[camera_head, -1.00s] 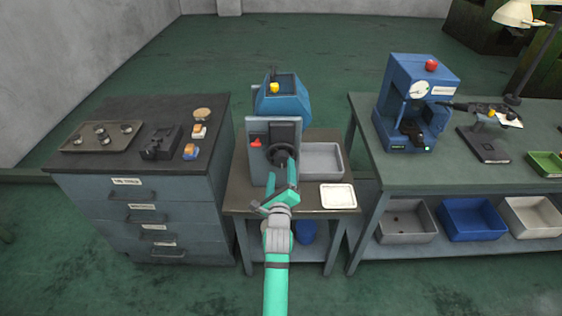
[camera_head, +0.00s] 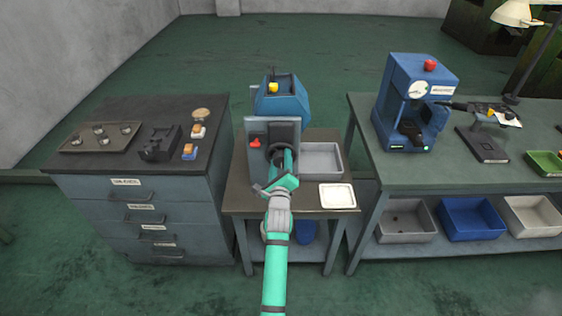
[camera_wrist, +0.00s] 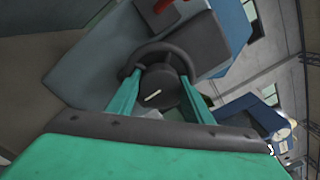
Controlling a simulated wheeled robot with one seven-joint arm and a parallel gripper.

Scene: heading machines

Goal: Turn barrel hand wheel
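The barrel hand wheel (camera_wrist: 160,49) is a dark ring with a round hub that carries a short pale mark. It sits on the front of the blue and grey heading machine (camera_head: 282,105). In the head view the wheel is partly hidden behind my gripper (camera_head: 285,165). In the wrist view my gripper (camera_wrist: 160,80) has its two teal fingers on opposite sides of the hub. The tips overlap the wheel and seem to hold it. The exact contact and the lower rim are hidden by the fingers.
A red switch (camera_head: 255,143) is left of the wheel. A grey bin (camera_head: 336,172) and a white tray (camera_head: 337,195) stand right of it on the machine's table. A drawer cabinet (camera_head: 150,228) is at left, a workbench (camera_head: 382,178) at right.

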